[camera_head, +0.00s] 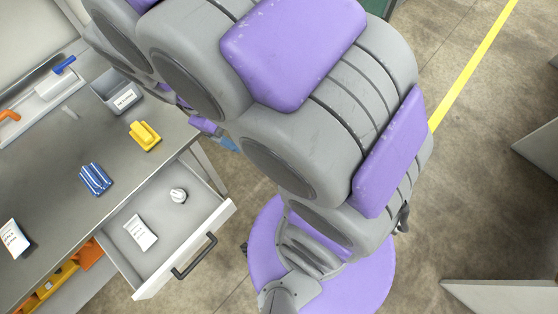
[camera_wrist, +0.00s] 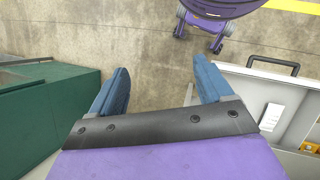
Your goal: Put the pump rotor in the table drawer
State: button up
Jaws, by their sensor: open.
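The table drawer (camera_head: 210,222) is pulled open below the grey table. My gripper is open and empty in the wrist view (camera_wrist: 160,76), over bare floor. The drawer (camera_wrist: 245,83) is to its right there. In the head view, only blue finger parts (camera_head: 229,144) show beside the table's right edge; my arm hides the rest.
On the table (camera_head: 75,148) are a yellow part (camera_head: 145,136), a blue striped packet (camera_head: 95,179), a grey labelled bin (camera_head: 119,92) and a white tray (camera_head: 45,95). A green cabinet (camera_wrist: 45,115) stands left in the wrist view.

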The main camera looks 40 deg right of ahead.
jog(key=s+r+m+y, duration=0.1)
jog(key=s+m+y, duration=0.1)
jog(key=s, duration=0.5)
jog(key=s+d+r+m+t+y, duration=0.1)
jog(key=s+r+m+y, duration=0.1)
jog(key=s, duration=0.4)
jog(key=shift+s+m, duration=0.35)
jog(key=shift+m, duration=0.55)
jog(key=shift+d, duration=0.1)
